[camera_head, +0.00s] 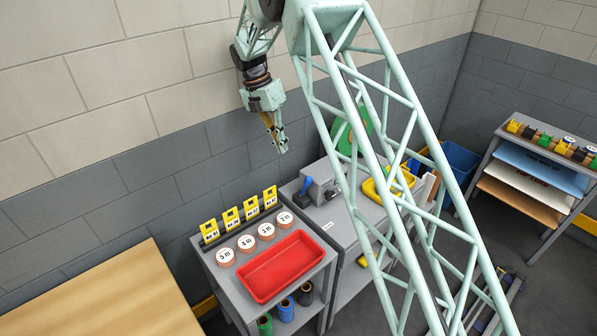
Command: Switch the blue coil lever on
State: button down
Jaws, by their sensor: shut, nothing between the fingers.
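A blue lever (288,181) shows on the grey machine (317,180) that stands on the grey cabinet top at the middle. I cannot tell from this view whether the lever is on or off. My gripper (282,146) hangs from the arm above and a little left of the machine, pointing down. Its fingers are shut and empty, and it is apart from the lever. My arm's lattice link covers part of the cabinet's right side.
A red tray (281,267), several round labelled discs (266,231) and upright yellow tags (251,209) occupy the left cart. A yellow tray (389,185) and a green disc (351,134) are right of the machine. A wooden table (105,295) stands front left.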

jog(key=shift+f, duration=0.1)
send_near(305, 187)
notch_tip(305, 187, down, 2)
jog(key=a, duration=0.1)
jog(key=shift+d+f+p, duration=0.3)
jog(key=shift+d, duration=0.4)
dwell(0.5)
jog(key=shift+s+d+f, duration=0.2)
jog(key=shift+s+d, duration=0.2)
jog(key=shift+s, duration=0.05)
jog(key=shift+s+d+f, duration=0.15)
jog(key=shift+s+d, duration=0.3)
jog(key=shift+s, duration=0.05)
jog(key=shift+s, duration=0.1)
